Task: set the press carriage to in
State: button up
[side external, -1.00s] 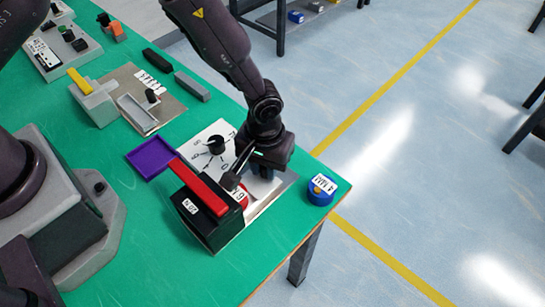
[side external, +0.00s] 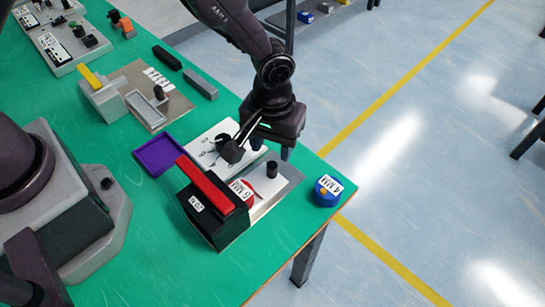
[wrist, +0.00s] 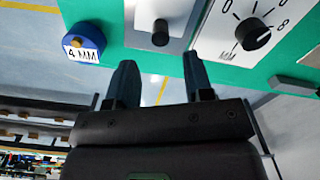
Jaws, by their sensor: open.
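The press (side external: 218,212) is a black block with a red lever (side external: 205,185) along its top, near the table's front edge. Its pale carriage plate (side external: 262,187) lies beside it on the right, with an upright black knob (side external: 272,169). A red piece marked 6 MM (side external: 243,188) sits at the plate's press end, partly hidden by the block. My gripper (side external: 258,152) is open and empty, above and behind the knob. In the wrist view the knob (wrist: 160,38) stands beyond my gripper's (wrist: 162,78) two separated fingertips, apart from them.
A dial panel (side external: 205,145) lies behind the carriage, partly covered by my gripper. A blue 4 MM piece (side external: 327,192) stands right of the carriage near the table corner. A purple tray (side external: 160,155) is left of the dial. A grey press with a yellow lever (side external: 105,95) stands farther back.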

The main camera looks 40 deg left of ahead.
aim_at(271, 163)
notch_tip(271, 163, up, 6)
jog(key=shift+r, duration=0.15)
dwell(0.3)
jog(key=f+n, duration=0.3)
jog(key=f, duration=0.1)
jog(key=f+n, duration=0.3)
jog(key=f, duration=0.1)
jog(key=f+n, duration=0.3)
jog(key=f, duration=0.2)
jog(key=shift+a+f, duration=0.1)
jog(key=shift+a, duration=0.1)
